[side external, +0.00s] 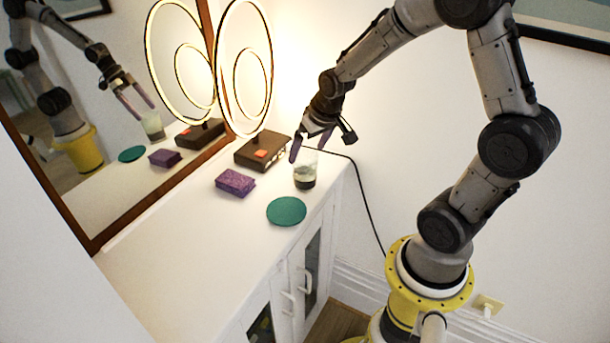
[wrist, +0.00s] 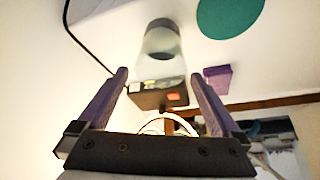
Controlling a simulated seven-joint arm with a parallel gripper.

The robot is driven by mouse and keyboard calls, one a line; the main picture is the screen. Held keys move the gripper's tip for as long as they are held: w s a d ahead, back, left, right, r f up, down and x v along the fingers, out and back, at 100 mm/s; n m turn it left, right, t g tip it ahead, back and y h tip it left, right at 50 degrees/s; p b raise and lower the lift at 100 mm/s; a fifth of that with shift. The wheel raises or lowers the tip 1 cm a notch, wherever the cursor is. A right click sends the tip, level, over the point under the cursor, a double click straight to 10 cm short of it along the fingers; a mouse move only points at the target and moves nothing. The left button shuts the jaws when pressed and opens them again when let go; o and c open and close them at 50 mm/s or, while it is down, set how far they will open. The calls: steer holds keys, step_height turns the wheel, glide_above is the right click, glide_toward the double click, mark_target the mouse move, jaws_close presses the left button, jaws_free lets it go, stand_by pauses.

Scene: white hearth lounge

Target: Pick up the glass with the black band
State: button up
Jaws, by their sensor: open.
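The clear glass with the black band (side external: 306,172) stands upright on the white cabinet top, near its right end. The dark band is around its lower part. In the wrist view the glass (wrist: 161,44) lies ahead of the fingertips, roughly centred between them, with its banded end at the top of the picture. My gripper (side external: 309,146) is open and empty, with its purple fingers just above the glass and pointing down towards it. The fingers also show in the wrist view (wrist: 160,76), spread on either side. I cannot tell how far the tips are from the rim.
A brown lamp base (side external: 250,153) with an orange patch stands behind the glass, carrying lit rings (side external: 245,75). A purple block (side external: 235,182) and a green disc (side external: 286,211) lie nearby. A mirror (side external: 110,170) leans behind. A black cord (side external: 362,190) hangs over the cabinet's right end.

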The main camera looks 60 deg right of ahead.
steer(key=shift+x, duration=3.5)
steer(key=shift+a, duration=0.1)
steer(key=c, duration=1.4)
steer(key=shift+r, duration=0.1)
